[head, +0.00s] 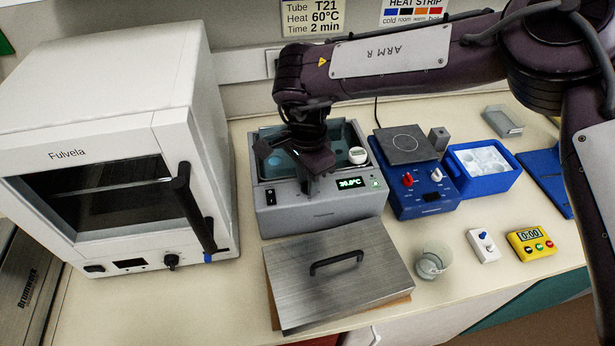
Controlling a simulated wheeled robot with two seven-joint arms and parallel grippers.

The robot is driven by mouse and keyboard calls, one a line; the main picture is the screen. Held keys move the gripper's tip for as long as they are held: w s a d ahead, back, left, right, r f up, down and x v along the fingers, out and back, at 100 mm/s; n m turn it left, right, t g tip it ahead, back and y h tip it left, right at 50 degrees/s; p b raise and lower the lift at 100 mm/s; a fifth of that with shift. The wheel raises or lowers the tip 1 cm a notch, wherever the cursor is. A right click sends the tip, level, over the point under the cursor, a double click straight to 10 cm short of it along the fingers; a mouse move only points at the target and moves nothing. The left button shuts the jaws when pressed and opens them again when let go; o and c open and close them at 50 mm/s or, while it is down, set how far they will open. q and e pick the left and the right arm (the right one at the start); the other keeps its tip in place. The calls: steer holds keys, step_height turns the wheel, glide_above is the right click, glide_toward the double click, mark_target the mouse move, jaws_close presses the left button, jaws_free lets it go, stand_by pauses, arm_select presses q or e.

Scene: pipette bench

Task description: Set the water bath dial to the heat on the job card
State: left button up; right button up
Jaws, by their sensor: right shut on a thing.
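The water bath (285,218) is a grey box with an open basin of bluish water. Its front has a black rocker switch (270,197) and a lit green display (351,183), which seems to read about 30 °C, though the digits are small. My right gripper (309,188) points down at the front panel, between switch and display. It is shut at the place of the dial and hides it, so I cannot see the dial's pointer. The job card (313,17) on the wall reads Tube T21, Heat 60°C, Time 2 min. My left gripper is not in view.
A metal lid (370,283) with a black handle lies in front of the bath. A white oven (120,100) stands left. A blue hotplate (425,198), blue ice box (505,183), glass jar (433,262) and yellow timer (531,243) are right.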

steer(key=m, duration=0.9)
steer(key=shift+m+b, duration=0.3)
steer(key=shift+b, duration=0.05)
steer(key=m, duration=0.5)
steer(key=shift+b, duration=0.3)
steer(key=m, duration=0.4)
steer(key=shift+r, duration=0.15)
steer(key=m+p, duration=0.1)
steer(key=m, duration=0.2)
steer(key=shift+r+m, duration=0.1)
steer(key=shift+m, duration=0.3)
steer(key=m+p, duration=0.2)
steer(key=m, duration=0.2)
steer(key=shift+w+m, duration=0.1)
steer(key=shift+m, duration=0.2)
steer(key=m+p, duration=0.2)
steer(key=m, duration=0.2)
steer(key=shift+m+p, duration=0.95)
steer(key=shift+m, duration=0.85)
